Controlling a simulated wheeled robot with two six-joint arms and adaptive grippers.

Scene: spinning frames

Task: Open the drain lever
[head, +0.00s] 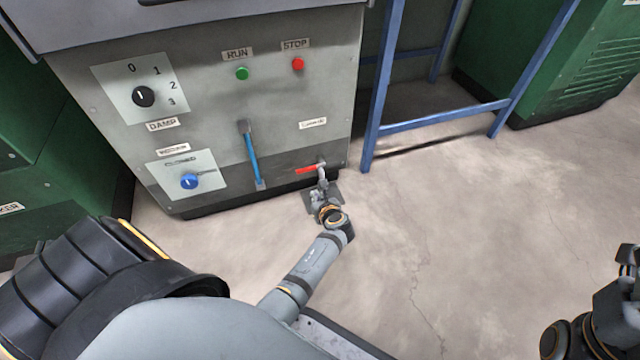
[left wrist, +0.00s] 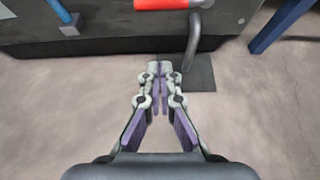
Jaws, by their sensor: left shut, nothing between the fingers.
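The drain lever (head: 307,170) is a red handle low on the right of the grey machine front, lying roughly horizontal. It also shows at the top of the left wrist view (left wrist: 170,3). A bent grey drain pipe (left wrist: 192,45) comes down at its right end, above a dark floor plate (left wrist: 200,75). My left gripper (head: 321,187) is just below and in front of the lever; in the left wrist view its fingers (left wrist: 160,68) are together with nothing between them, apart from the red handle. My right gripper (head: 628,258) is at the right edge, its fingers too unclear to judge.
The grey machine panel (head: 215,80) carries a numbered dial (head: 143,97), a green button (head: 242,73), a red button (head: 298,64), a blue lever (head: 253,160) and a blue knob (head: 189,181). A blue metal frame (head: 440,122) stands to the right. The concrete floor (head: 470,230) is clear.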

